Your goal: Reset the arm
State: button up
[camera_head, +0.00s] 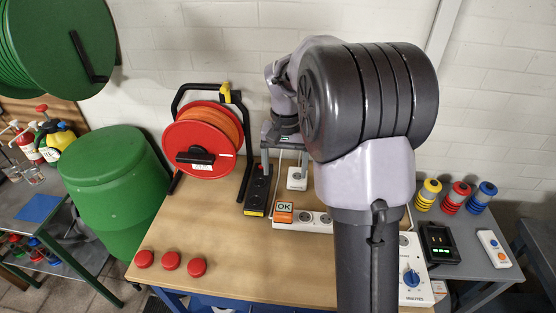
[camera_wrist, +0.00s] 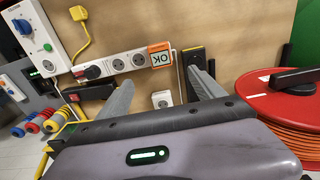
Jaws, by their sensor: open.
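My arm fills the middle right of the head view, reaching over the wooden bench (camera_head: 235,260). My gripper (camera_head: 284,165) points down toward the back of the bench. It is open, with nothing between its two grey fingers. In the wrist view my gripper (camera_wrist: 165,88) shows both fingers spread apart. A small white socket (camera_head: 297,178) lies near the fingers; it also shows between them in the wrist view (camera_wrist: 162,99). I cannot tell how high the fingertips are above the bench.
A red cable reel (camera_head: 205,145) stands left of my gripper. A white power strip (camera_head: 315,222) with an orange OK tag (camera_head: 284,207) and a black-and-yellow device (camera_head: 257,192) lie close by. Several red caps (camera_head: 170,261) sit front left. A timer box (camera_wrist: 37,35) stands beyond the strip.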

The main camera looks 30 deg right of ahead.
jog(key=s+a+r+t+b, duration=0.2)
jog(key=s+a+r, duration=0.3)
jog(key=s+a, duration=0.15)
jog(key=s+a+n+t+y+b, duration=0.1)
jog(key=s+a+t, duration=0.1)
jog(key=s+a, duration=0.3)
jog(key=s+a+f+n+t+y+b, duration=0.1)
jog(key=s+a+b, duration=0.1)
jog(key=s+a, duration=0.4)
jog(key=s, duration=0.5)
jog(key=shift+s+a+t, duration=0.15)
jog(key=shift+s+t, duration=0.05)
jog(key=shift+t, duration=0.2)
